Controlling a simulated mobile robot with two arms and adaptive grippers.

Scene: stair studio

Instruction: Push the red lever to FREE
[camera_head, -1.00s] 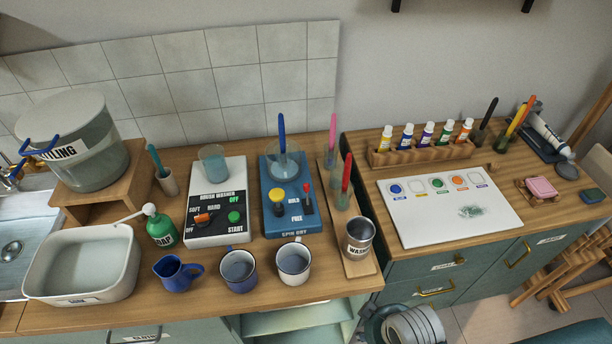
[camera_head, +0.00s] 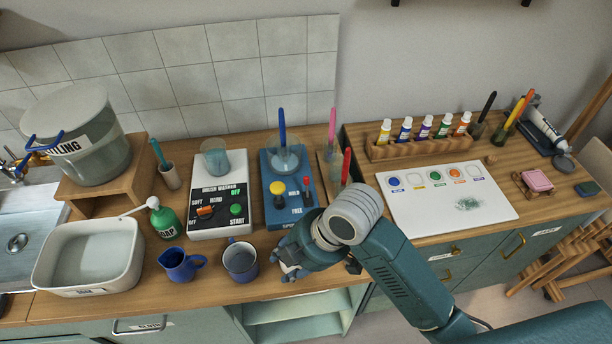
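The red lever (camera_head: 307,183) stands on the right side of the blue spin-dry unit (camera_head: 274,213). Its knob is at the upper end, beside the HOLD label; the FREE label lies lower, nearer the front edge. My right gripper (camera_head: 287,268) is in front of the unit, to the front of the lever and apart from it. Its fingers point left and look dark and bunched; how far they are apart is unclear. The wrist covers the unit's front right corner. My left gripper is not in view.
A yellow knob (camera_head: 277,188) sits left of the lever and a glass with a blue brush (camera_head: 282,130) behind it. A blue mug (camera_head: 240,262) stands left of my gripper. Brushes in a glass (camera_head: 346,167) stand to the right. My arm hides the white mug and metal cup.

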